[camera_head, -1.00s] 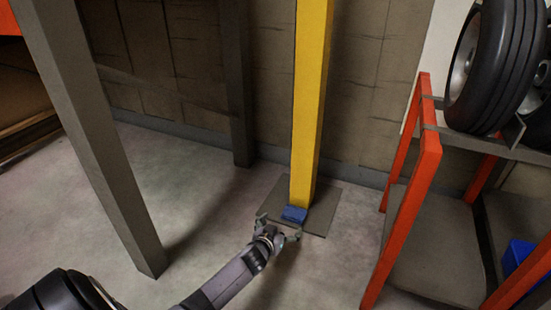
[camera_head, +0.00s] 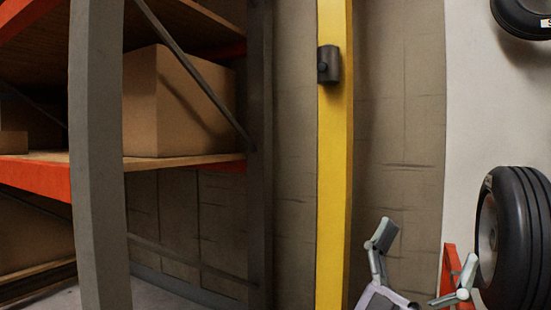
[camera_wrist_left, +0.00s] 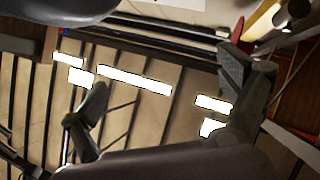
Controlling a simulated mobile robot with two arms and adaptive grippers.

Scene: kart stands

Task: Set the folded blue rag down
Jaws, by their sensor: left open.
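My left gripper (camera_head: 427,249) is raised at the lower right of the head view, to the right of the yellow post (camera_head: 334,180). Its two fingers are spread wide with nothing between them. In the left wrist view the same gripper (camera_wrist_left: 164,80) is also open and empty, with bright white light panels behind it. The folded blue rag is not seen in either view now. The foot of the yellow post is below the head view's edge. My right gripper is not in view.
A dark fitting (camera_head: 329,64) sits on the yellow post. At the left, a grey upright (camera_head: 98,170) stands before a shelf with a cardboard box (camera_head: 175,105). A black tyre (camera_head: 518,235) and a red-orange frame (camera_head: 452,275) are close right of my gripper.

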